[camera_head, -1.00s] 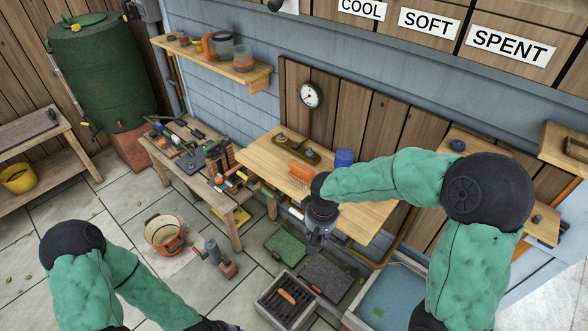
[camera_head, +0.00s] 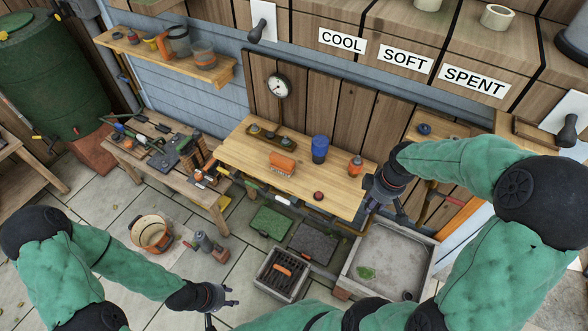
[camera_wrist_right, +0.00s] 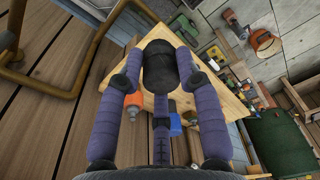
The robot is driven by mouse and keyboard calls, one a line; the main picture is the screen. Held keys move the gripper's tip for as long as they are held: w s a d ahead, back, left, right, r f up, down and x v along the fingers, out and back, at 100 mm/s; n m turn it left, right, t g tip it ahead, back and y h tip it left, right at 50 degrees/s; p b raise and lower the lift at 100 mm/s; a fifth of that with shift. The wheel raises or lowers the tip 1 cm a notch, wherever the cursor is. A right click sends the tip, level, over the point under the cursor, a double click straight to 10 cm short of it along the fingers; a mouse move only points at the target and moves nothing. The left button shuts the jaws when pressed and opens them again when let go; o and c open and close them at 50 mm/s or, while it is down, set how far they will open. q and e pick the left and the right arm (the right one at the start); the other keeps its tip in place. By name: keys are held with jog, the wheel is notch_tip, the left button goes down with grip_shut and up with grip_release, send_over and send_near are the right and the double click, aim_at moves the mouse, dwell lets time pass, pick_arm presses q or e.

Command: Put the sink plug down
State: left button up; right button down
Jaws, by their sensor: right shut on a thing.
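My right gripper (camera_head: 384,201) is over the right end of the wooden worktop (camera_head: 240,152), close to the sink (camera_head: 366,259). In the right wrist view its purple fingers (camera_wrist_right: 160,72) are closed around a dark, rounded thing, which I take to be the sink plug (camera_wrist_right: 160,62). The plug is held up, with the worktop showing behind it. In the head view the plug cannot be made out clearly. My left gripper (camera_head: 230,297) is low at the front, empty, with its fingers apart.
On the worktop are a blue cup (camera_head: 320,148), an orange bottle (camera_head: 355,166), an orange brush (camera_head: 282,163) and a small dark red thing (camera_head: 318,196). A grate box (camera_head: 282,274) stands left of the sink.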

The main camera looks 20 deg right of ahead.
jog(key=shift+w+f, duration=0.15)
jog(key=shift+w, duration=0.05)
jog(key=w+f+b, duration=0.1)
jog(key=w+f, duration=0.2)
jog(key=w, duration=0.1)
jog(key=w+f+b, duration=0.1)
jog(key=w+f, duration=0.2)
jog(key=w, duration=0.1)
jog(key=w+f+b, duration=0.1)
jog(key=w+f, duration=0.2)
jog(key=w, duration=0.2)
jog(key=shift+w+f, duration=0.1)
jog(key=shift+f, duration=0.15)
jog(key=shift+w+f+b, duration=0.15)
jog(key=shift+f+b, duration=0.45)
jog(key=shift+f, duration=1)
jog(key=shift+f, duration=0.1)
jog(key=c, duration=0.8)
grip_release()
jog(key=shift+c, duration=0.2)
